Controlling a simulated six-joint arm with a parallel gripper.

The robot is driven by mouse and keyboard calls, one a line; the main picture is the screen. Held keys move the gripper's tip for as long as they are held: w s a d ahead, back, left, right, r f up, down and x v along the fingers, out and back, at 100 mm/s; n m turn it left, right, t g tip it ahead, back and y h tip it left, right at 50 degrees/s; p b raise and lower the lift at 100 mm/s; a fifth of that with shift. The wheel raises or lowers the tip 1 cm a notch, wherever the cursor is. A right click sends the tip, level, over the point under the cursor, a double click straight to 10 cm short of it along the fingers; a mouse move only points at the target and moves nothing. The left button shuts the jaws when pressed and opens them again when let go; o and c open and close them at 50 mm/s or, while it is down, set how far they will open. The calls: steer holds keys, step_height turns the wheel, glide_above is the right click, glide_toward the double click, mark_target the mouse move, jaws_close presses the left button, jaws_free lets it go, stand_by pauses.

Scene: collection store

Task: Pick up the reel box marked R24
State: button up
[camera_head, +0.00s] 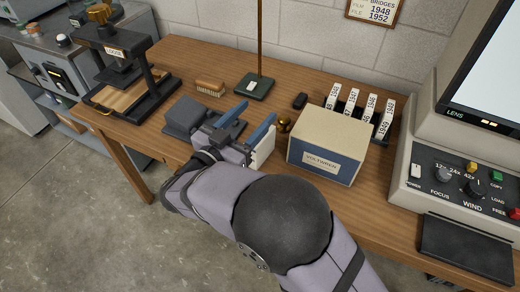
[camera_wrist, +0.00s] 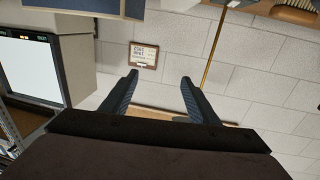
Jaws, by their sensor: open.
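No marking R24 can be read in either view, so I cannot pick out that reel box. Several narrow white-labelled boxes (camera_head: 351,104) stand upright in a row behind a larger cream box (camera_head: 327,139); their labels show years such as 1948 and 1949. The cream box has a blue-edged label and blue lower edges. My gripper (camera_head: 248,122) is open and empty, above the bench just left of the cream box and apart from it. In the wrist view its two fingers (camera_wrist: 158,90) are spread with the wall behind. My arm hides part of the bench front.
A dark grey block (camera_head: 187,117) lies left of my gripper. Behind are a brush (camera_head: 210,88) and a thin brass rod on a green base (camera_head: 255,87). A black press (camera_head: 118,60) stands left; a film reader (camera_head: 455,180) stands right. Bare bench (camera_head: 185,75) shows between press and brush.

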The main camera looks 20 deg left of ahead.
mark_target(259, 152)
steer(key=f, duration=1.6)
steer(key=shift+w+d, duration=0.1)
steer(key=shift+w, duration=0.15)
steer(key=shift+w+d, duration=0.15)
steer(key=shift+w, duration=0.8)
steer(key=shift+w+f+p, duration=0.1)
steer(key=shift+w+p, duration=0.75)
steer(key=shift+w, duration=1.9)
steer(key=shift+c, duration=0.6)
steer(key=c, duration=1.2)
steer(key=shift+s, duration=0.1)
